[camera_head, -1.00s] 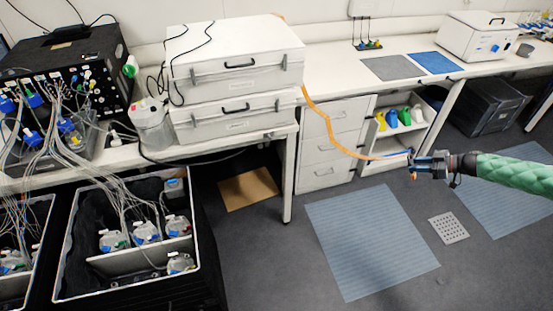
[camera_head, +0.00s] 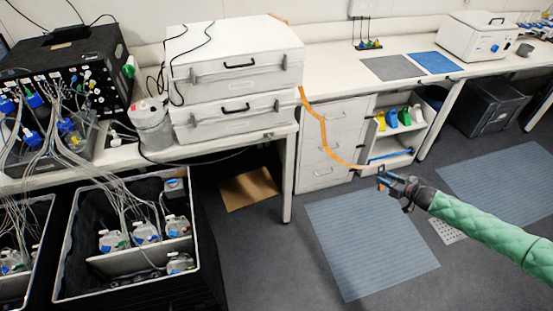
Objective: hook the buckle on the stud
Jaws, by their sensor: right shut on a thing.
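An orange strap (camera_head: 322,128) hangs down from behind the stacked white cases and curves right to my right gripper (camera_head: 381,171). The right gripper is shut on the strap's end, in front of the low shelf unit. A small dark piece shows at the strap's end by the fingers; it is too small to tell whether it is the buckle. I cannot make out the stud. My left gripper is not in view.
Two white cases (camera_head: 235,62) are stacked on the bench. An open bin (camera_head: 75,247) with bottles and tubing stands at the lower left. The shelf unit (camera_head: 405,125) holds coloured items. A blue-grey floor mat (camera_head: 370,250) lies clear below the gripper.

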